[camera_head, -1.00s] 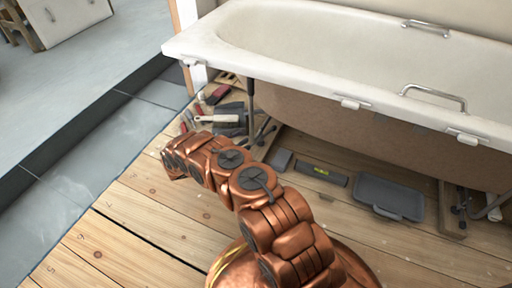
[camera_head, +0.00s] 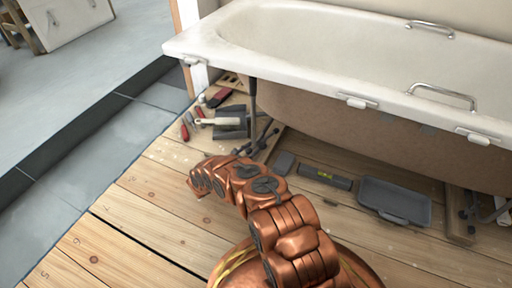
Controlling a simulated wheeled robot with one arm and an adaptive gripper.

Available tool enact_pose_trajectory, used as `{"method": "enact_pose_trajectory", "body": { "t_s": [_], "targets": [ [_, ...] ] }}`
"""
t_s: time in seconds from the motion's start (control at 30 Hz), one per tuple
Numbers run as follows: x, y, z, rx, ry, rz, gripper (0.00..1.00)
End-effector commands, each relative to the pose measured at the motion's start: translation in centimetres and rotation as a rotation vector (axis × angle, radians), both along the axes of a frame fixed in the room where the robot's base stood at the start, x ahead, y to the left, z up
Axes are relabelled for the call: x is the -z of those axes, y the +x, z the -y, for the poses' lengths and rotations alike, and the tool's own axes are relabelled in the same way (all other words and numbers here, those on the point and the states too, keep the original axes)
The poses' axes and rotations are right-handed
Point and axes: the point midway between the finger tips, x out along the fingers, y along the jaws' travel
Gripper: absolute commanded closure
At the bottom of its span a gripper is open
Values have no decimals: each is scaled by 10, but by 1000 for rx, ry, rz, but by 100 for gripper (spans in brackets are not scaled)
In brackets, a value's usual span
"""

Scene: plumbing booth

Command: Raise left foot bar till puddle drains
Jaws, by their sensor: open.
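The white bathtub (camera_head: 330,85) stands at the upper right, with a brown underside. I cannot make out a puddle in it. A dark leg (camera_head: 252,97) comes down under its left end. The left foot bar (camera_head: 262,141) seems to be the dark metal piece low by this leg, small and partly hidden among tools. My copper arm rises from the bottom of the view and bends left, its visible end over the floorboards, left of and nearer than the foot bar. My gripper does not show, so I cannot see it touching anything.
Red-handled tools and a pale-handled trowel (camera_head: 222,121) lie left of the leg. A spirit level (camera_head: 325,177) and a grey case (camera_head: 394,200) lie in front of the tub. Bare planks (camera_head: 135,222) are clear at lower left, beside a grey tiled strip (camera_head: 85,160).

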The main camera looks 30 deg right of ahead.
Motion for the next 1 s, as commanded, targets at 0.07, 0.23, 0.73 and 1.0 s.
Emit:
{"method": "enact_pose_trajectory", "body": {
  "t_s": [0.07, 0.23, 0.73, 1.0],
  "targets": [
    [1, 2, 12, 2, 1, 1, 60],
    [1, 5, 27, 0, 0, 1, 60],
    [0, 6, 32, 0, 0, 0, 72],
    [0, 6, 32, -1, 0, 0, 100]
  ]
}}
